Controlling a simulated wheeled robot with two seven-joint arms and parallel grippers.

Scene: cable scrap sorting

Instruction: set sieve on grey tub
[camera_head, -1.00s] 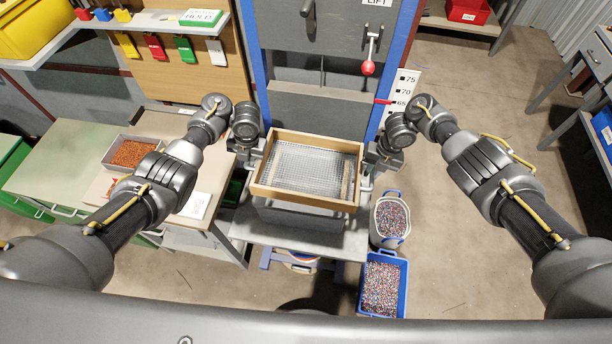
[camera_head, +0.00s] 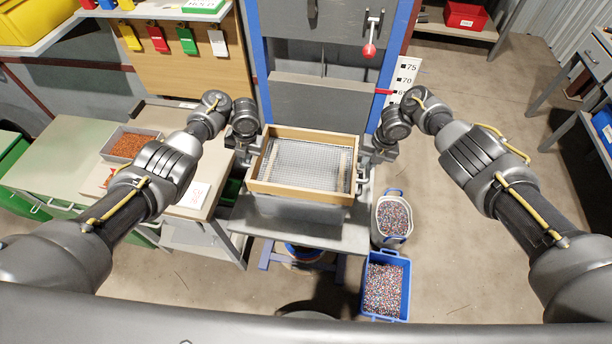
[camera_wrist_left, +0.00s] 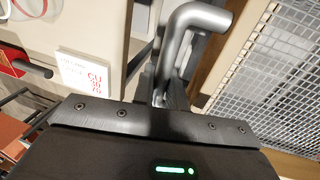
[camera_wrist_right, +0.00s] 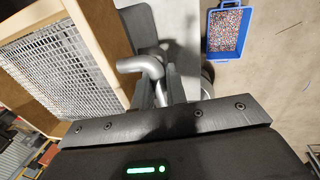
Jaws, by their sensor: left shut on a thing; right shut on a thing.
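The sieve (camera_head: 308,164) is a wooden frame with a wire mesh floor, and it lies about level in front of the press-like machine. My left gripper (camera_head: 252,150) is shut on its left metal handle, seen in the left wrist view (camera_wrist_left: 180,55). My right gripper (camera_head: 370,158) is shut on its right handle, seen in the right wrist view (camera_wrist_right: 152,66). The grey tub (camera_head: 300,212) is directly below the sieve on the metal shelf, mostly hidden by it. I cannot tell whether the sieve touches the tub's rim.
A grey bucket (camera_head: 379,236) and a blue bin (camera_head: 369,312) with coloured granules stand on the floor at right. A bench (camera_head: 60,165) at left bears a tray (camera_head: 107,148) of copper-coloured bits. The machine (camera_head: 290,100) stands close behind the sieve.

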